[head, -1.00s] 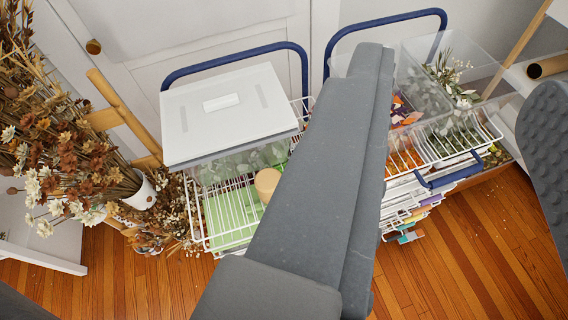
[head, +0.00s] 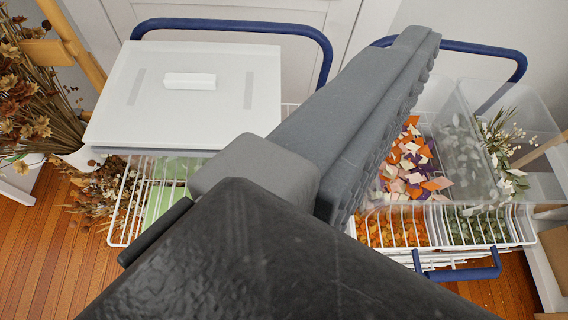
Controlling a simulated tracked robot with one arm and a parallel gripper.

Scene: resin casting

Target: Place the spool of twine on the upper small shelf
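No spool of twine can be made out in the current view, and I cannot identify the upper small shelf. One long grey finger of my gripper (head: 350,110) reaches from the lower middle to the upper right. Its ridged inner side faces right and is bare, with nothing against it. The other finger is out of view. A dark part of my arm covers the bottom middle and hides much of the carts. The finger hangs over the gap between the two carts.
A white lidded box (head: 185,105) sits on the left wire cart (head: 125,205). Clear bins (head: 465,165) with orange, purple and cream pieces stand on the right cart (head: 490,245). Dried flowers (head: 25,110) are at left. Wood floor (head: 30,255) shows at both lower corners.

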